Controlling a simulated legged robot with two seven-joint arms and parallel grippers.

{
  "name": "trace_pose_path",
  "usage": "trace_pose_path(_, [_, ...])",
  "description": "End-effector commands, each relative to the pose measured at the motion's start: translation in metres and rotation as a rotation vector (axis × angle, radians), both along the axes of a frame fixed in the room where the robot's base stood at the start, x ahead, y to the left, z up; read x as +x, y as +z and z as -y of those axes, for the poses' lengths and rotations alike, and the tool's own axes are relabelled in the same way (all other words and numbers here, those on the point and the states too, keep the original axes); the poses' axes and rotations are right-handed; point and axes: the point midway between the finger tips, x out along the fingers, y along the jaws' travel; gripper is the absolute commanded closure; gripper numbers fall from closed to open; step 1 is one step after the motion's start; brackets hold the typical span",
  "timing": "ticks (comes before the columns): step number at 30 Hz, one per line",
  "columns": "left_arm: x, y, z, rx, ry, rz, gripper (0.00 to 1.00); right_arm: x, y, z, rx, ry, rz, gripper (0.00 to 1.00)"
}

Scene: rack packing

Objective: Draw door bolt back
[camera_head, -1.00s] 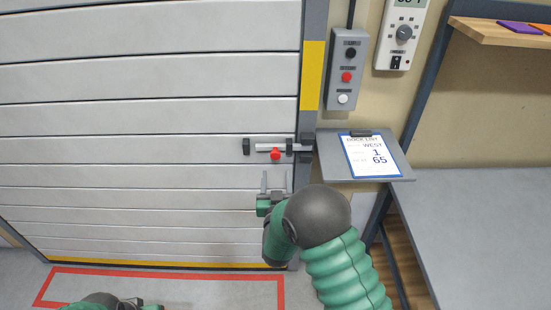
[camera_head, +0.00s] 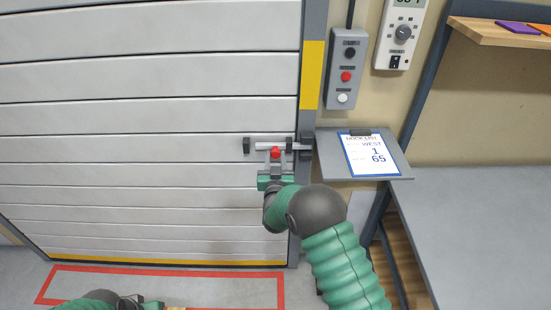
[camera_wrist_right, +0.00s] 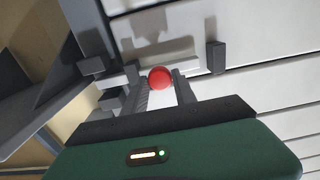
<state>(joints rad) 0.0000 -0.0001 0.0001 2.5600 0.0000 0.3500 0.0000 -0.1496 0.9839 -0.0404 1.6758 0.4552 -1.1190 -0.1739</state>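The door bolt (camera_head: 265,146) is a light rod lying level across the door's right edge. It runs from a dark bracket on the left to the dark keeper (camera_head: 306,147) on the frame. Its red knob (camera_head: 275,153) hangs just below the rod; in the right wrist view the knob (camera_wrist_right: 160,78) is between the fingertips. My right gripper (camera_head: 275,157) comes from below with its fingers open, one on each side of the knob; it also shows in the right wrist view (camera_wrist_right: 160,88). My left gripper (camera_head: 142,303) is at the bottom edge, partly cut off, its opening unclear.
The slatted door (camera_head: 130,120) fills the left. A clipboard (camera_head: 371,155) lies on a small grey shelf (camera_head: 335,167) right of the bolt. A control box (camera_head: 346,68) hangs above. A grey table (camera_head: 480,230) stands at right. Red floor marking (camera_head: 160,272) lies below the door.

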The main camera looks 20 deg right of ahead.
Motion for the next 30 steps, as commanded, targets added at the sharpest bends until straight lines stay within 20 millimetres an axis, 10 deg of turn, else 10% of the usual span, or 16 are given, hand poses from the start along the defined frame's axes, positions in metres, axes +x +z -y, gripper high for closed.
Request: trace_pose_path(30, [-0.0001, 0.0, 0.0, 0.0, 0.0, 0.0, 1.0, -0.0009, -0.0003, -0.0005, 0.0, 0.001, -0.001, 1.0])
